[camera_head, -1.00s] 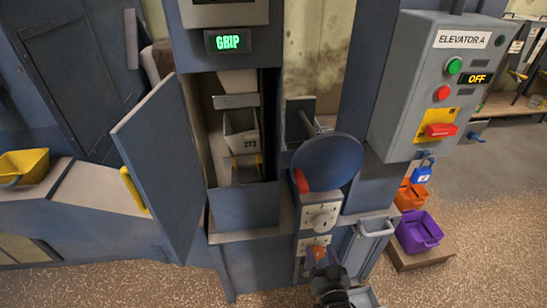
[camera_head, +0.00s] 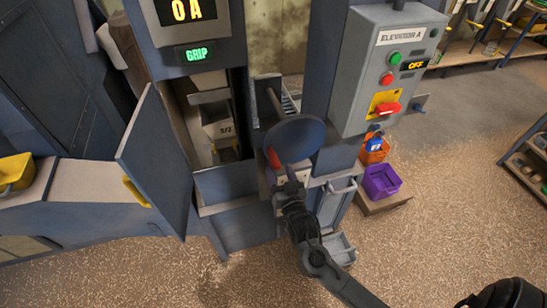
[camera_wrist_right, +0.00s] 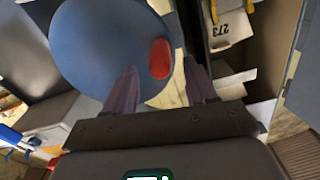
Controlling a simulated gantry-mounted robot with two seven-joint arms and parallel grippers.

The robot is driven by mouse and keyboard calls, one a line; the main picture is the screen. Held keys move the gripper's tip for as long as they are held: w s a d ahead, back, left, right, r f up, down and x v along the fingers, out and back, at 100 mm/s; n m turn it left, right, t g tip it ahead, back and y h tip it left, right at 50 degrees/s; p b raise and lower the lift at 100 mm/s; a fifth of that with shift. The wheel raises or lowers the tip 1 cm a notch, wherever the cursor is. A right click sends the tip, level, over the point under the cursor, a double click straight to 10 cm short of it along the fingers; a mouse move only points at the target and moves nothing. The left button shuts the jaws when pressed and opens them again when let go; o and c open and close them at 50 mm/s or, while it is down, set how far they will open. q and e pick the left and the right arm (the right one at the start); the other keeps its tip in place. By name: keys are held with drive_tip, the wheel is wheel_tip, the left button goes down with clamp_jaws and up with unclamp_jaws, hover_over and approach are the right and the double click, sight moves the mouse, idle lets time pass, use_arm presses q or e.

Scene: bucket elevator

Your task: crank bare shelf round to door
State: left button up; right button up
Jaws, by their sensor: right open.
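The crank is a blue disc (camera_head: 295,138) with a red handle (camera_head: 273,158) at its lower left, on the cabinet front. My right gripper (camera_head: 290,178) is open just below the disc. In the right wrist view, its fingers (camera_wrist_right: 163,85) point at the disc, with the red handle (camera_wrist_right: 159,58) between them in the picture; contact cannot be told. The door (camera_head: 157,160) stands open to the left. Inside the doorway is a pale bucket (camera_head: 217,128), marked 273 in the wrist view (camera_wrist_right: 230,28). A pale plate (camera_head: 208,97) sits above it. My left gripper is not in view.
A green "GRIP" display (camera_head: 194,54) is above the doorway. The control box (camera_head: 385,70) reads OFF and has a red switch (camera_head: 387,109). A yellow bin (camera_head: 15,172) is far left.

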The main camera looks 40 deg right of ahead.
sight(273, 158)
drive_tip(key=x, duration=0.6)
drive_tip(key=shift+w+d+b, duration=0.15)
drive_tip(key=shift+w+b, duration=0.15)
clamp_jaws()
